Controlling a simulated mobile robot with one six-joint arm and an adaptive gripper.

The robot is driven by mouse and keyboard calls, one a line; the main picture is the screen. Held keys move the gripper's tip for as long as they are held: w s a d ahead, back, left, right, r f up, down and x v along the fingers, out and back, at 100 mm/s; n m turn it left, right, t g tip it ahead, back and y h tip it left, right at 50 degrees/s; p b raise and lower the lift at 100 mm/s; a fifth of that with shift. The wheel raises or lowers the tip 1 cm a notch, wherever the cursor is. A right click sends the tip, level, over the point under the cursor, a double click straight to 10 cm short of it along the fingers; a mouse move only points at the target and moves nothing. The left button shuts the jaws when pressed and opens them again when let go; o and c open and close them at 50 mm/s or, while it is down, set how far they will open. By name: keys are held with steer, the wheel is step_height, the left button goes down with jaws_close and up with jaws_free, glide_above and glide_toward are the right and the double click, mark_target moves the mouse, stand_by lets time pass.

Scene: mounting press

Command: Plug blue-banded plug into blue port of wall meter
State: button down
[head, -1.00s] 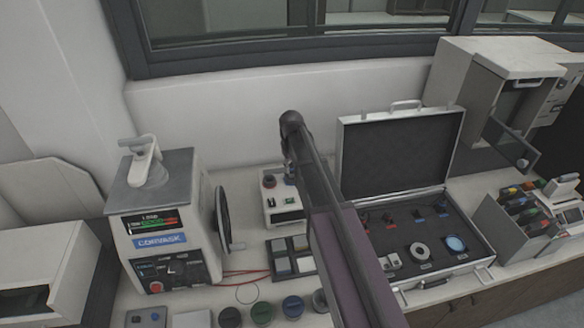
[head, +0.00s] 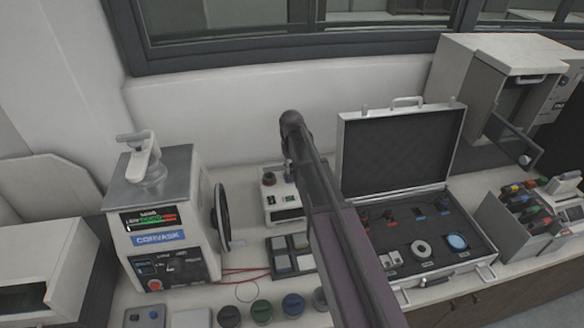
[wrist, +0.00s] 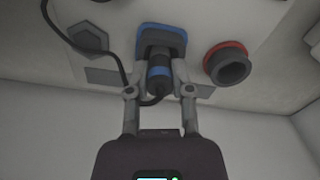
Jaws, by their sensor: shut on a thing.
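The blue-banded plug (wrist: 158,80) is a dark cylinder with a blue ring, seen in the wrist view. My gripper (wrist: 157,70) is shut on it, one finger on each side. The plug's far end overlaps the dark opening of the blue port (wrist: 174,33), a blue-framed socket on the pale meter face (wrist: 196,62). The plug looks lined up with the port; how deep it sits, I cannot tell. A black cable (wrist: 103,52) loops beside the plug at the left.
A red-ringed round port (wrist: 228,64) is right of the blue port, and a grey hexagonal part (wrist: 88,40) is left. In the head view, an open case (head: 478,252) stands right of my arm and a boxy machine (head: 160,215) with a wheel stands left.

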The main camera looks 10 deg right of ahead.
steer(key=shift+f+b, duration=0.3)
stand_by(0.4)
steer(key=shift+c, duration=2.2)
jaws_free()
steer(key=o, duration=0.4)
steer(key=shift+o, duration=0.2)
step_height(320, 180, up, 8)
steer(key=p, duration=0.7)
steer(key=shift+f+p, duration=0.2)
steer(key=shift+p, duration=0.15)
